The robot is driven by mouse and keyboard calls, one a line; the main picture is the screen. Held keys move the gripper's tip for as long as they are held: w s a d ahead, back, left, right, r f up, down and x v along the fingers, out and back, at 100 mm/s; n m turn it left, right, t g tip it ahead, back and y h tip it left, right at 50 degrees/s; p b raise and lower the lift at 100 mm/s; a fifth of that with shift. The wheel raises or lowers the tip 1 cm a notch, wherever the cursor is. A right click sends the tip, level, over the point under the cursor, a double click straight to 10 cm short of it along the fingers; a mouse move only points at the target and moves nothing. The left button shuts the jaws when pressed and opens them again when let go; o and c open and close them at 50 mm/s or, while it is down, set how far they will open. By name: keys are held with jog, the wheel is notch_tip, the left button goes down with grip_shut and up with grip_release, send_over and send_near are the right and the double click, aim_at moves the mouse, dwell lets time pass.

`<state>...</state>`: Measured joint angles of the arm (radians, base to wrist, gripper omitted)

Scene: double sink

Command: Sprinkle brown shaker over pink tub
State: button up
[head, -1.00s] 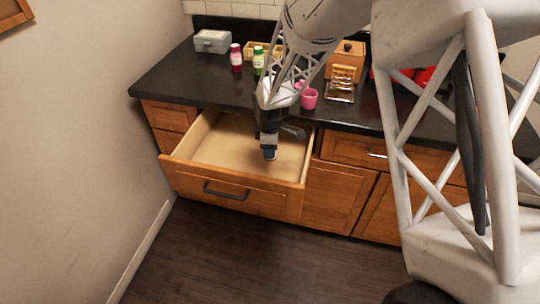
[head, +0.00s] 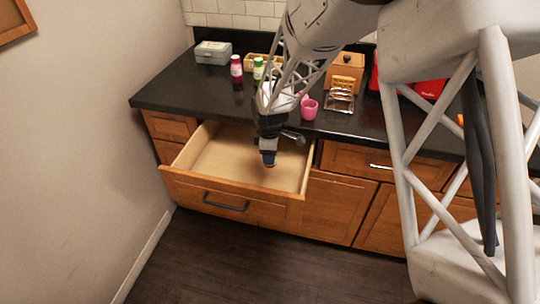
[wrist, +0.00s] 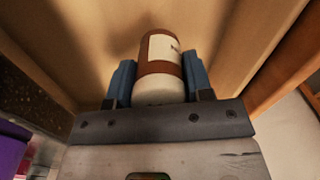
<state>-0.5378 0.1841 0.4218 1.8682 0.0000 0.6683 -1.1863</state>
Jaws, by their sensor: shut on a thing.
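A brown shaker with a white label and a white end (wrist: 160,70) sits between the two blue fingers of my gripper (wrist: 162,85) in the wrist view. The fingers are shut on its sides. In the head view my gripper (head: 268,160) hangs over the open drawer, in front of the counter edge, and the shaker cannot be made out there. The pink tub (head: 309,110) stands on the dark counter, behind and to the right of my gripper. Part of my arm is close to the tub in the picture.
The open, empty-looking drawer (head: 228,199) juts out below the counter (head: 170,92). A grey box (head: 213,53), a red-purple bottle (head: 236,69), a green bottle (head: 258,69), a toast rack (head: 340,98) and a wooden box (head: 345,70) stand on the counter. A purple thing (wrist: 12,148) shows at the wrist view's left edge.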

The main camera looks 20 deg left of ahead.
jog(key=w+a+r+m, duration=0.3)
jog(key=w+r+m, duration=0.3)
jog(key=w+r, duration=0.6)
jog(key=w+d+r+m, duration=0.3)
jog(key=w+d+m, duration=0.15)
jog(key=d, duration=0.85)
jog(key=w+d+r+m, duration=0.3)
jog(key=d+m, duration=0.2)
jog(key=d, duration=0.8)
jog(key=w+d+r+m, duration=0.4)
jog(key=d, duration=0.9)
jog(key=s+a+f+n+g+y, duration=0.1)
jog(key=s+a+n+y, duration=0.1)
jog(key=a, duration=0.7)
jog(key=s+a+f+n+g+y, duration=0.1)
jog(key=s+a+n+g+y, duration=0.1)
jog(key=a+n, duration=0.3)
jog(key=s+a+f+n+g+y, duration=0.1)
jog(key=s+a+n+g+y, duration=0.1)
jog(key=a, duration=1.2)
jog(key=shift+s+n, duration=0.25)
jog(key=shift+n, duration=0.5)
